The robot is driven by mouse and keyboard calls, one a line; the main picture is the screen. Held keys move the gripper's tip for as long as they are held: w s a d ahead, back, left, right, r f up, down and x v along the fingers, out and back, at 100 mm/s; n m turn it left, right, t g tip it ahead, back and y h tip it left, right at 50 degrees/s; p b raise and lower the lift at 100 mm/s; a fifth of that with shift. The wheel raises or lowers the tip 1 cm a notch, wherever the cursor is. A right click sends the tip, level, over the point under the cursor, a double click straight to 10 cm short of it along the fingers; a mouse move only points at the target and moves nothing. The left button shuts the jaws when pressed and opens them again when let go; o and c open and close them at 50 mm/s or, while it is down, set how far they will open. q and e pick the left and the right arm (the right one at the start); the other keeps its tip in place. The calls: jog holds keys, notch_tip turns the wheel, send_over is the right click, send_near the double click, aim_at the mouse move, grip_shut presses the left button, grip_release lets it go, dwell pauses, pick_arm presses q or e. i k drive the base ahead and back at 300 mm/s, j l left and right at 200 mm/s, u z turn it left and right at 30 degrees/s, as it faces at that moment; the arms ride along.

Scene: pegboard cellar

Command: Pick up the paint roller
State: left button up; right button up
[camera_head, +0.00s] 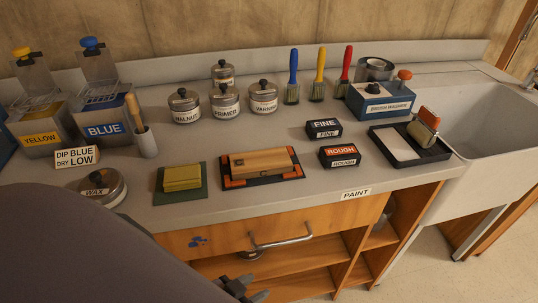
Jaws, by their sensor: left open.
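The paint roller (426,121), with an orange-red top part and a pale, cream-coloured body, rests in the right part of a black tray (445,153) on the worktop, near the sink. A white flat area fills the tray's left part. My left gripper (258,288) shows at the bottom edge, in front of the wooden cabinet and below the worktop. It is open and empty, far to the lower left of the roller. My right gripper is out of view.
The worktop (310,188) holds a brush washer box (381,104), ROUGH (339,156) and FINE (323,129) blocks, a wooden block (262,163), tins and upright brushes. A metal drawer handle (281,243) juts out. The sink (490,125) lies right.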

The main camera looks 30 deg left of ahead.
aim_at(432, 120)
jog(key=l+u, duration=0.1)
jog(key=u, duration=0.3)
jog(key=i+l+u, duration=0.1)
jog(key=u, duration=0.35)
jog(key=l+u, duration=0.2)
jog(key=u, duration=0.2)
jog(key=l+u, duration=0.25)
jog(key=l, duration=0.15)
jog(key=l+u, duration=0.3)
jog(key=k+l+u, duration=0.1)
jog(key=l, duration=0.3)
jog(key=k+l+u, duration=0.1)
jog(key=l, duration=0.3)
jog(key=k, duration=0.05)
